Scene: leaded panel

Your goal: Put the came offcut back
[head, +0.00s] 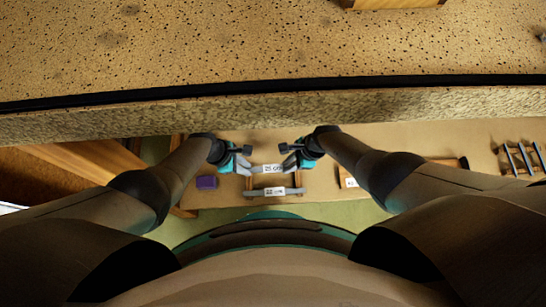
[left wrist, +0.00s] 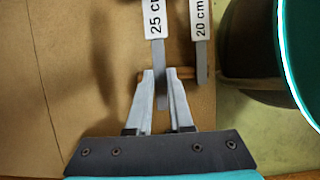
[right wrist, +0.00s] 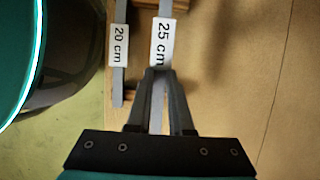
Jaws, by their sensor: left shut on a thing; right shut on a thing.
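A grey came strip labelled 25 cm (head: 272,169) spans between my two grippers, low under the worktop's edge. My left gripper (head: 246,167) is shut on its left end; in the left wrist view its fingers (left wrist: 160,80) straddle the strip. My right gripper (head: 294,164) is shut on the other end, also seen in the right wrist view (right wrist: 160,80). A second strip labelled 20 cm (head: 275,191) lies parallel, nearer my body, on a wooden peg rack (left wrist: 183,73). I cannot tell whether the 25 cm strip touches the rack.
The speckled worktop (head: 270,50) with its dark edge overhangs the far side. A purple block (head: 206,182) sits left of the rack on the tan shelf (head: 330,190). A wooden piece with a label (head: 350,182) and a dark-barred rack (head: 520,158) stand to the right.

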